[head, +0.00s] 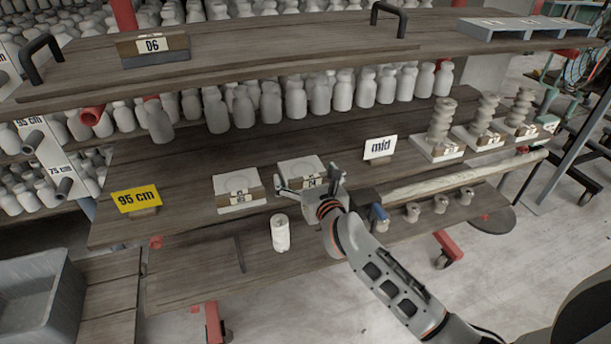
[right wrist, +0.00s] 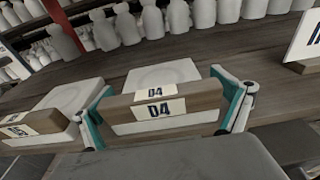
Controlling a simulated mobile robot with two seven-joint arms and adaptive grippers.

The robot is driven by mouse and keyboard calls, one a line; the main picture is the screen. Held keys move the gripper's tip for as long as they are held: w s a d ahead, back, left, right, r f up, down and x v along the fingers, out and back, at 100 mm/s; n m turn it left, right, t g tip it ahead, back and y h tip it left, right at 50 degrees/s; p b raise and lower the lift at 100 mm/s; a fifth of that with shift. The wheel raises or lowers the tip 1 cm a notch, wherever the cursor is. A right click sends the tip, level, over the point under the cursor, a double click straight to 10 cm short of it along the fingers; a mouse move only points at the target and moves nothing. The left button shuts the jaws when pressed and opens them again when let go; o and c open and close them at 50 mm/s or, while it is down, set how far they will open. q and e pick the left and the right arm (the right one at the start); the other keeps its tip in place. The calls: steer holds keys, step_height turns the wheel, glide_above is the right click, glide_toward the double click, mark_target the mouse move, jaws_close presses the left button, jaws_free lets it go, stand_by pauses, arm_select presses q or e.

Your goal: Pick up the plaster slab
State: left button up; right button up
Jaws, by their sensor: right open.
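Two plaster slabs lie side by side on the middle shelf board, each with a wooden label block at its front. The right-hand slab (head: 300,168) has a label reading D4; it also shows in the right wrist view (right wrist: 160,75). The other slab (head: 228,182) is just to its left and shows at the left of the right wrist view (right wrist: 70,98). My right gripper (head: 308,180) is open at the front of the D4 slab. In the right wrist view its fingers stand on either side of the D4 label block (right wrist: 185,97). Contact cannot be told. My left gripper is not in view.
A yellow "95 cm" sign (head: 137,198) is at left, an "mid" sign (head: 380,148) at right. White bottles (head: 243,107) line the back. An upper shelf (head: 250,50) overhangs.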

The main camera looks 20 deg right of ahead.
steer(key=shift+w, duration=0.55)
steer(key=c, duration=1.2)
steer(key=shift+c, duration=0.9)
